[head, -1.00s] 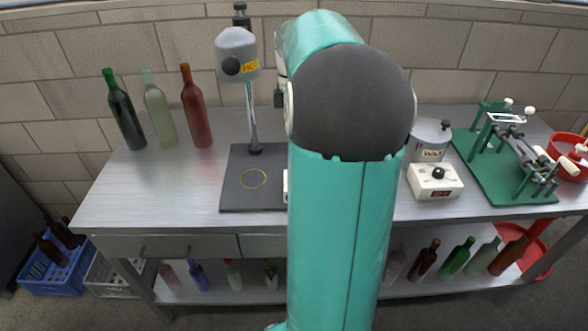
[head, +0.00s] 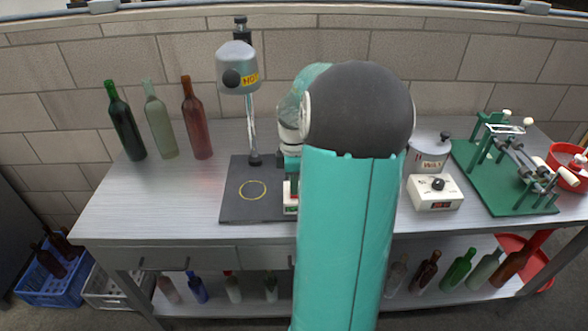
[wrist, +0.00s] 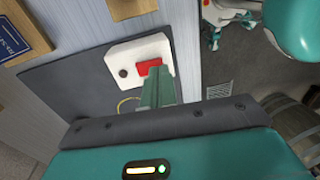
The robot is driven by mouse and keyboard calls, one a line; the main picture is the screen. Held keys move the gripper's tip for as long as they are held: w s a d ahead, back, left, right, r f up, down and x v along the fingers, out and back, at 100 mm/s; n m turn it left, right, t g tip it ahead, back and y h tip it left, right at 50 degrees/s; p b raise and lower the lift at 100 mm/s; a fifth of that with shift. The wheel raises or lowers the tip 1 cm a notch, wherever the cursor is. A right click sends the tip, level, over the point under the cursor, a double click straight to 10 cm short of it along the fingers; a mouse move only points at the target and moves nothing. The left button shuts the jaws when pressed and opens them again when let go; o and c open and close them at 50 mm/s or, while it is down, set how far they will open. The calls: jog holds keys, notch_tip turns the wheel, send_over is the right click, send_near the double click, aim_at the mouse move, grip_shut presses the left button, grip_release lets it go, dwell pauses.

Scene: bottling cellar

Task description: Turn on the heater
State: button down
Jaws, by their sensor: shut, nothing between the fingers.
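The heater (head: 238,68) is a grey head with a yellow HOT label, held on an upright post over a dark base plate (head: 240,206) with a yellow ring. A white switch box with a red rocker (head: 290,203) sits at the plate's right edge, partly behind my arm. In the wrist view the switch box (wrist: 112,58) shows its red rocker and a small dark round spot. My gripper (wrist: 153,76) is shut and empty, its teal fingers over the rocker's lower part. I cannot tell whether they touch it. In the head view my gripper (head: 291,178) is just above the box.
Several bottles (head: 160,120) stand at the bench's left. A wax pot (head: 428,152), a white control box with a black knob (head: 434,192) and a green bottling fixture (head: 500,175) stand to the right. More bottles are on the lower shelf. The bench's left front is clear.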

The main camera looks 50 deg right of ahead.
jog(key=shift+f, duration=0.5)
jog(key=shift+a, duration=0.1)
jog(key=shift+s+f, duration=0.1)
jog(key=shift+f, duration=0.05)
jog(key=shift+w+d+r, duration=0.2)
jog(key=shift+w+d, duration=0.35)
jog(key=shift+d, duration=0.05)
jog(key=shift+r, duration=0.1)
